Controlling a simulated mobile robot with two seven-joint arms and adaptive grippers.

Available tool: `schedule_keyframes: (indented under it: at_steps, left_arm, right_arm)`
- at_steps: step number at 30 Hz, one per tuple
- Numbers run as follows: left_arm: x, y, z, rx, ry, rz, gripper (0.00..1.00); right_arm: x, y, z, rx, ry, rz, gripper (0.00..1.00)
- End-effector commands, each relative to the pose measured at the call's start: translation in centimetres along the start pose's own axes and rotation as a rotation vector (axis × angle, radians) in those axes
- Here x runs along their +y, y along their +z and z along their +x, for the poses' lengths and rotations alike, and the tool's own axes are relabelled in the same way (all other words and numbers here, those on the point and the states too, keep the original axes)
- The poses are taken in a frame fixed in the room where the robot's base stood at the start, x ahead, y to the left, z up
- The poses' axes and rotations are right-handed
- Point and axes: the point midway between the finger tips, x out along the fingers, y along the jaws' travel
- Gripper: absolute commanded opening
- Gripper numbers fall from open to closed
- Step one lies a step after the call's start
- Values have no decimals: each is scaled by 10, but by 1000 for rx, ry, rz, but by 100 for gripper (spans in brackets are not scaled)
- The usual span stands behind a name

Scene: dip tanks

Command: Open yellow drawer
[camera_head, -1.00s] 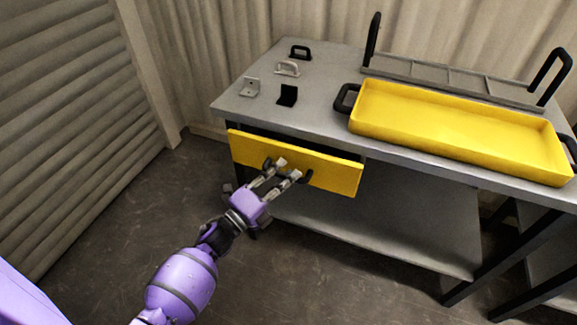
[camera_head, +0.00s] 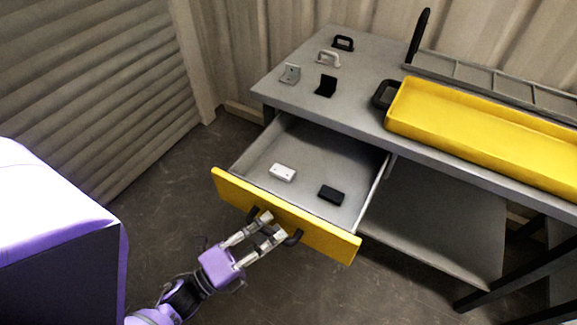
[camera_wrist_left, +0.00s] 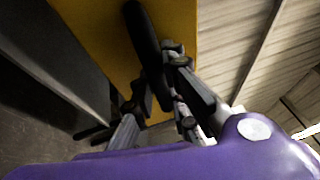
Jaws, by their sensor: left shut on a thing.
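The yellow drawer (camera_head: 300,224) stands pulled well out from under the grey table, its inside showing. A small white block (camera_head: 282,173) and a small black block (camera_head: 331,195) lie on its grey floor. My left gripper (camera_head: 268,228) is at the drawer front, shut on the black handle (camera_head: 293,238). The fingers cover the handle's middle. In the left wrist view the black handle (camera_wrist_left: 145,38) runs between the fingers against the yellow front (camera_wrist_left: 100,35). My right gripper is not in view.
The grey table (camera_head: 360,125) bears a yellow tray (camera_head: 480,135) with black handles, a grey divided rack (camera_head: 490,80), and small brackets and handles at its left end. A lower shelf (camera_head: 440,225) lies right of the drawer. The floor on the left is clear.

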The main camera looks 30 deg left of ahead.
Motion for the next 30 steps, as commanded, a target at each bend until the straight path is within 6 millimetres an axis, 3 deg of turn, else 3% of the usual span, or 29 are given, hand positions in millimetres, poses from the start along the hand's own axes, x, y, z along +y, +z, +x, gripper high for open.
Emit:
schedule_keyframes:
  at_steps: [6, 18, 19, 23, 30]
  left_arm:
    - [-2, -4, -15, -3, 5, 4, 0]
    - [-2, -5, -17, -3, 5, 5, 0]
    - [-2, -5, -17, -3, 5, 5, 15]
    - [-2, -5, -16, -2, 4, 3, 32]
    - [-2, -6, -16, -1, 3, 1, 32]
  right_arm:
    - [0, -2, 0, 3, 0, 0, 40]
    - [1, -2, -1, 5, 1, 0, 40]
    - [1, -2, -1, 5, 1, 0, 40]
    - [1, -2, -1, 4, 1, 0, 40]
    - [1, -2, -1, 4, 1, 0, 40]
